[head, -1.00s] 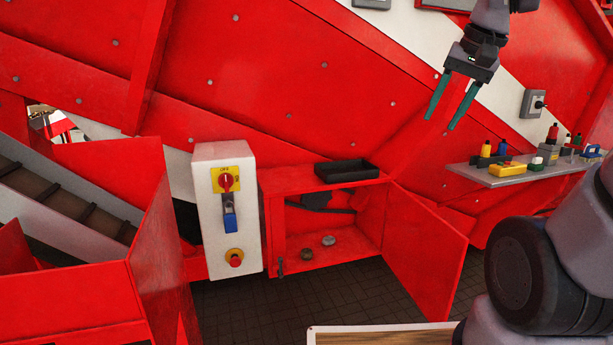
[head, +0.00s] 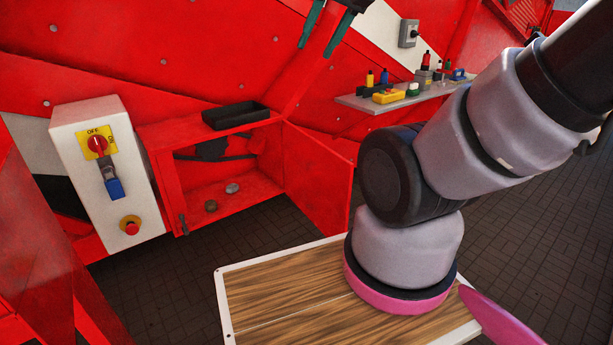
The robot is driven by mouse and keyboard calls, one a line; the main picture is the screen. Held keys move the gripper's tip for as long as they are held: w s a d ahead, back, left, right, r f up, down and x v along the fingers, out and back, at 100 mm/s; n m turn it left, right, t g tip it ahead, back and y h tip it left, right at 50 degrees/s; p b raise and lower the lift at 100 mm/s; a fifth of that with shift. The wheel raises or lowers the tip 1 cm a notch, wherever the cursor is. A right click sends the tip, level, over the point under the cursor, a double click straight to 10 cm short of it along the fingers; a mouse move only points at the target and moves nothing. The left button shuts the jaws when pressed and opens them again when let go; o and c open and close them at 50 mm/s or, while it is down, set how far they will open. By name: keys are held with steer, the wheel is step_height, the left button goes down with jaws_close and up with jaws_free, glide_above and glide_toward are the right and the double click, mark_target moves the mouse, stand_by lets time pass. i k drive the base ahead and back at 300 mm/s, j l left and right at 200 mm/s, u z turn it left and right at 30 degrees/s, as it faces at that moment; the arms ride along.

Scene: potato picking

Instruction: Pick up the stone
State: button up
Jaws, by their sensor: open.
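Two small stone-like lumps lie on the floor of an open red cabinet (head: 172,197). One is a brownish lump (head: 211,206) nearer the front, the other a greyer lump (head: 232,188) to its right and further in. I cannot tell for sure which is the stone. My gripper (head: 323,38) shows only in part at the top edge of the head view. Its green fingers are apart and empty, well above and to the right of the cabinet.
The cabinet door (head: 318,178) stands open on the right. A black tray (head: 235,115) sits on top. A white switch box (head: 107,175) stands at the left. A shelf (head: 362,104) with small items is on the right. Dark tiled floor (head: 205,260) lies in front.

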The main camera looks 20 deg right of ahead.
mark_target(232, 188)
steer(key=l+u, duration=0.4)
steer(key=l, duration=0.75)
steer(key=l+u, duration=0.35)
steer(key=l, duration=0.85)
steer(key=l+u, duration=0.25)
steer(key=l, duration=0.3)
steer(key=l+u, duration=0.25)
steer(key=l, duration=0.3)
steer(key=i+l+u, duration=0.3)
steer(key=l, duration=0.3)
steer(key=i+j, duration=0.05)
